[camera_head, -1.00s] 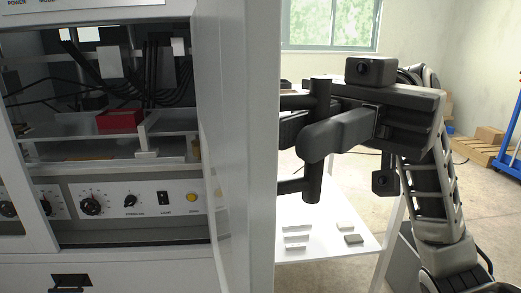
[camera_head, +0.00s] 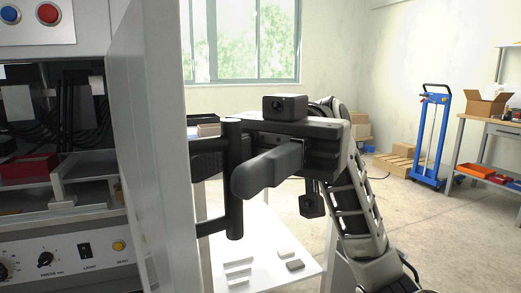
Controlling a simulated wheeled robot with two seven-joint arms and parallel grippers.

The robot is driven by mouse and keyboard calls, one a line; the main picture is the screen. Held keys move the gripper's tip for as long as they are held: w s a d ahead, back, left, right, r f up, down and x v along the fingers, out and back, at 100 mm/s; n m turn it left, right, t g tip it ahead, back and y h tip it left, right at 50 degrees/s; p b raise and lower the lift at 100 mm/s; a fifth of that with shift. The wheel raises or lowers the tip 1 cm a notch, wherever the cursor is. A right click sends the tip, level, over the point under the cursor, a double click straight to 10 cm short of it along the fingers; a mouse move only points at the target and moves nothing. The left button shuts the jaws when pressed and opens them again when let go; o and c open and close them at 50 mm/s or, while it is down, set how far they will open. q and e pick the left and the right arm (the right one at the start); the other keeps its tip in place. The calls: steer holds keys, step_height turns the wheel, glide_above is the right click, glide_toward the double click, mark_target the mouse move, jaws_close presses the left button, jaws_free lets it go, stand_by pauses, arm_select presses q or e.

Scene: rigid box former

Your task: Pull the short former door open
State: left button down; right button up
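The short former door (camera_head: 165,120) is a pale grey panel, standing open and seen nearly edge-on at the left in the head view. The machine's interior shows to its left. A black vertical bar handle (camera_head: 233,215) sticks out from the door's right side on two short posts. My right gripper (camera_head: 240,178) comes in from the right and is shut on the handle's middle; its near finger covers part of the bar, and the far finger is hidden. My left gripper is not in view.
The machine's control panel (camera_head: 68,256) and red box (camera_head: 30,167) are left of the door. A low white table (camera_head: 262,238) with small blocks stands behind the gripper. A blue hand truck (camera_head: 432,135), cartons and a workbench (camera_head: 490,129) stand farther right, with clear floor between.

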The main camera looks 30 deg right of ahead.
steer(key=v, duration=1.5)
steer(key=shift+d, duration=0.3)
steer(key=shift+w, duration=0.1)
